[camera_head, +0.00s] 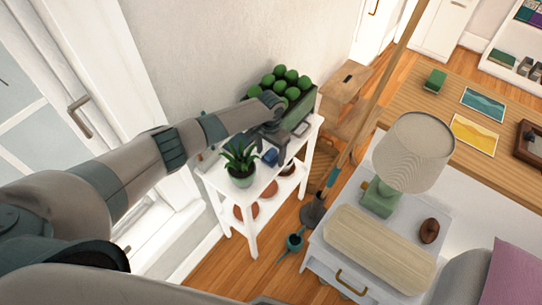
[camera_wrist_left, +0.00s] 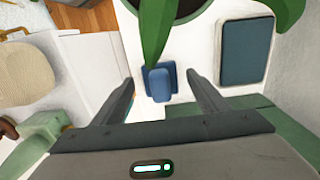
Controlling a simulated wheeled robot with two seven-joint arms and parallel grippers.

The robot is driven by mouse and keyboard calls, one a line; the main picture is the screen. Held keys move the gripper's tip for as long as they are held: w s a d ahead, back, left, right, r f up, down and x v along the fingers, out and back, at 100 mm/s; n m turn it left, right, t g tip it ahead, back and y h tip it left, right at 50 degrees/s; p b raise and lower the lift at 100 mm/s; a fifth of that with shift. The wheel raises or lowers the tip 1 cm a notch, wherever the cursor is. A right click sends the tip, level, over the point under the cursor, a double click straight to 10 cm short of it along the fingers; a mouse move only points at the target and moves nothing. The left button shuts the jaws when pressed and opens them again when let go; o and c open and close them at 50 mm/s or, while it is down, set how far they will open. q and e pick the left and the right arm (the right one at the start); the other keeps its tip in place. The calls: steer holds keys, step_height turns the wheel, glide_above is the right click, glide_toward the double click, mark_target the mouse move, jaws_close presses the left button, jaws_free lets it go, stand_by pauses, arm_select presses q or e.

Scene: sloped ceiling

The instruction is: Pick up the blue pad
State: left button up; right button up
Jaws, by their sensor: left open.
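A small blue pad (camera_head: 270,156) lies on the white shelf stand's top, right of the potted plant. In the left wrist view the blue pad (camera_wrist_left: 160,84) shows between the two fingertips, with a lighter raised part in its middle. My left gripper (camera_head: 271,146) is open over it, one finger on each side in the wrist picture. Nothing is held. I cannot tell exactly how high the fingertips are above the pad. My right gripper is not in view.
A potted plant (camera_head: 241,166) stands close to the left gripper, its leaves reaching near it. A green crate (camera_head: 302,108) of round green things is behind. A flat dark blue panel (camera_wrist_left: 244,51) lies on the stand. A wooden pole (camera_head: 370,105) rises right of the stand (camera_head: 236,205).

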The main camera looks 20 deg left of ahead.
mark_target(270, 153)
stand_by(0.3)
arm_select(q)
steer(key=c, duration=1.2)
steer(key=shift+r, duration=0.1)
steer(key=shift+r+b, duration=0.4)
steer(key=shift+r, duration=0.3)
step_height(270, 153, up, 2)
steer(key=shift+r+b, duration=0.2)
steer(key=shift+b, duration=0.3)
steer(key=s+d+r+b, duration=0.3)
steer(key=s+d+r, duration=0.3)
steer(key=d, duration=0.4)
steer(key=shift+r, duration=0.55)
